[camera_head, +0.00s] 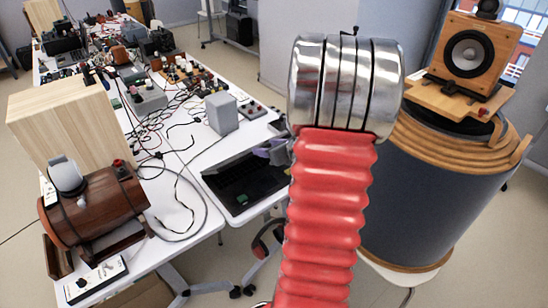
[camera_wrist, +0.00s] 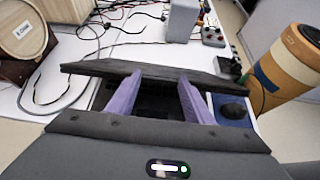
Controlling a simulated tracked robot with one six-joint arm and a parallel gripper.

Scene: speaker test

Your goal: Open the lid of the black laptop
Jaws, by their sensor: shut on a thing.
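The black laptop (camera_head: 236,182) sits at the near edge of the white table, left of my red arm. My arm hides its right side in the head view. In the wrist view its lid (camera_wrist: 88,69) shows as a thin dark slab across the middle, with a dark area below it between the fingers. My gripper (camera_wrist: 160,78) has two purple fingers set apart, their tips at the lid; it is shut on the lid. In the head view my gripper (camera_head: 268,152) is partly hidden behind my arm. The lid's exact angle is hard to tell.
A grey box (camera_head: 221,112) stands behind the laptop, with cables and electronics beyond. A brown wooden barrel-shaped device (camera_head: 95,208) and a pale wooden box (camera_head: 65,120) stand left. A large dark drum (camera_head: 425,190) bearing a speaker (camera_head: 468,52) stands right.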

